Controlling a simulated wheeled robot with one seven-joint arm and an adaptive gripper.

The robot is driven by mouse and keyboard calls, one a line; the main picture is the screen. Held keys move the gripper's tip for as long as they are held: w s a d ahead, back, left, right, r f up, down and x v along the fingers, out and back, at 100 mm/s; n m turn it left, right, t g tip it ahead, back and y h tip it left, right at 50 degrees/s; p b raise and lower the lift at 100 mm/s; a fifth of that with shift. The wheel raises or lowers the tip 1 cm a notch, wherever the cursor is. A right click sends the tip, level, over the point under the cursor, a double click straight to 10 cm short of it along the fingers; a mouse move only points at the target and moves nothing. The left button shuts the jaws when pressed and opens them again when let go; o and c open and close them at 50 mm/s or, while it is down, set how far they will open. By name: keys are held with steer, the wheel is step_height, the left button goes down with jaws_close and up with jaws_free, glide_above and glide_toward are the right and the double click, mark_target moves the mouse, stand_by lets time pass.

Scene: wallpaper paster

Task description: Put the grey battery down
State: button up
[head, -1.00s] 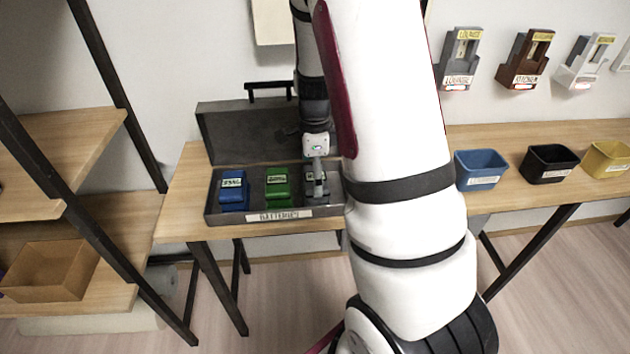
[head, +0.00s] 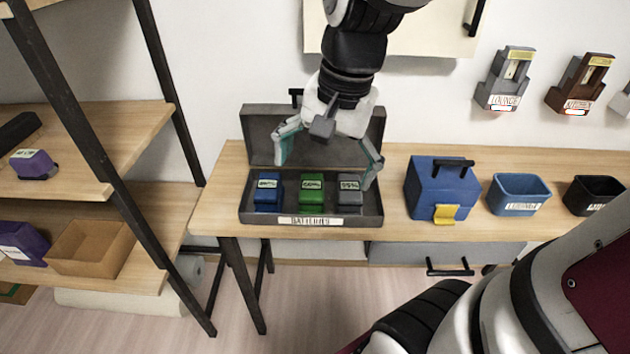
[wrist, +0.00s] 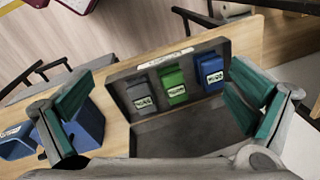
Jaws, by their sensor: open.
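The grey battery (head: 350,188) sits in the right part of the open grey battery case (head: 258,218), beside the green battery (head: 312,188) and the blue battery (head: 267,190). In the wrist view the grey battery (wrist: 140,97) stands at the left of the row, upside down to me. My gripper (head: 328,160) is wide open and empty above the case. Its fingers are spread to either side and apart from the grey battery. The wrist view shows both fingers, with the batteries between and beyond them.
A blue box with a black handle (head: 432,190) stands right of the case. Blue (head: 518,195) and black (head: 594,196) bins stand farther right. The case's raised lid (head: 262,128) is behind the batteries. A shelf rack (head: 110,140) stands at left.

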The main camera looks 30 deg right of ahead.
steer(key=s+a+r+n+t+h, duration=0.1)
steer(key=s+a+n, duration=0.3)
steer(key=s+n, duration=0.6)
steer(key=shift+s+a+r, duration=0.15)
steer(key=shift+s+r, duration=0.45)
steer(key=shift+s, duration=0.45)
step_height(320, 180, up, 8)
steer(key=t+p, duration=0.1)
steer(key=p, duration=0.5)
steer(key=shift+t+p, duration=0.3)
steer(key=shift+p, duration=0.1)
steer(key=shift+r, duration=0.1)
